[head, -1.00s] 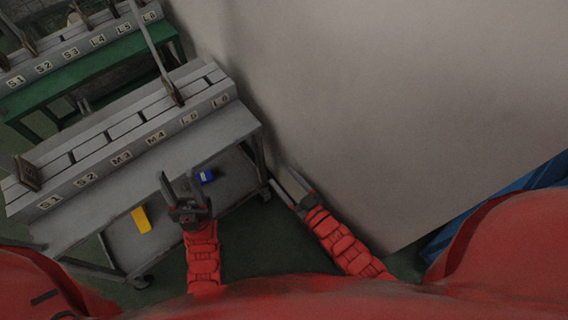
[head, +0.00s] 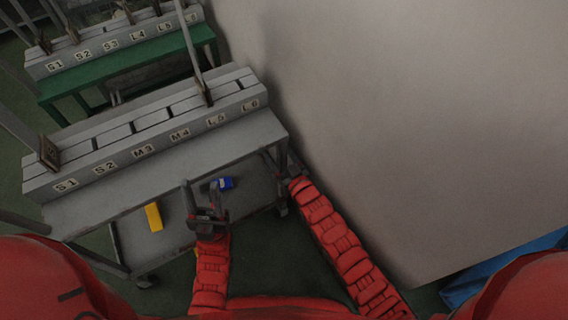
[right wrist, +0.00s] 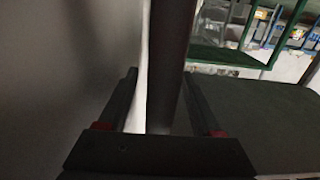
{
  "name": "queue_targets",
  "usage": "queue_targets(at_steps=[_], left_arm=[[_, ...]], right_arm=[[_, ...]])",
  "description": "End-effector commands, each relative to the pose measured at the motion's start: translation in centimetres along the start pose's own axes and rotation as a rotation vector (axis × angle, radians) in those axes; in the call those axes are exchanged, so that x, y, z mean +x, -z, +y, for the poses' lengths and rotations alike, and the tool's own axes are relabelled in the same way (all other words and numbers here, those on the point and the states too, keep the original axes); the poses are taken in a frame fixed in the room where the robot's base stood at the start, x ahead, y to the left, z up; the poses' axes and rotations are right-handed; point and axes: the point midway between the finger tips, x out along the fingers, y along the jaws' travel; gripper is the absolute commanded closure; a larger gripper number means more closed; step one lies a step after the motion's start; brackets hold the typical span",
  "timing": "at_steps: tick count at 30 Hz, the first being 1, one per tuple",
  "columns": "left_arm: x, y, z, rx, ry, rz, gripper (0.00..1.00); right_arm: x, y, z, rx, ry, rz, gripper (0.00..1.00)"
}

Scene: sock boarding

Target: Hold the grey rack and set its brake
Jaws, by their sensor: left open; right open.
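The grey rack (head: 110,187) stands at the left in the head view, with a labelled slotted block on top, a lower shelf and casters. A front caster (head: 146,281) shows at its near corner; another (head: 282,207) is at the right leg. I cannot make out a brake lever. My left gripper (head: 202,187) is open and empty, overlapping the rack's front edge in the picture. My right gripper (head: 288,160) is at the rack's right end, partly hidden. In the right wrist view its open fingers (right wrist: 163,85) stand either side of a dark upright post (right wrist: 168,50).
A yellow block (head: 153,216) and a blue item (head: 226,183) lie on the lower shelf. A large pale wall or panel (head: 420,120) fills the right side. A green rack (head: 120,68) stands behind. Dark green floor shows in front.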

Motion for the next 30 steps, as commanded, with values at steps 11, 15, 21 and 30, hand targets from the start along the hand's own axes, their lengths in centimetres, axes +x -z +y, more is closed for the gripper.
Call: queue_targets(at_steps=[11, 15, 21, 30], left_arm=[[-0.12, 0.02, 0.00, 0.001, -0.002, 0.003, 0.50], [-0.13, 0.02, 0.00, 0.001, -0.002, 0.002, 0.50], [-0.13, 0.02, 0.00, 0.001, -0.002, 0.002, 0.50], [-0.13, 0.02, 0.00, 0.001, -0.002, 0.003, 0.50]], right_arm=[[0.71, 0.13, -0.06, 0.001, 0.001, 0.002, 0.34], [0.70, 0.13, -0.06, 0.001, 0.001, 0.002, 0.57], [0.69, 0.12, -0.05, 0.001, 0.001, 0.002, 0.93], [0.68, 0.12, -0.04, 0.001, 0.001, 0.002, 1.00]])
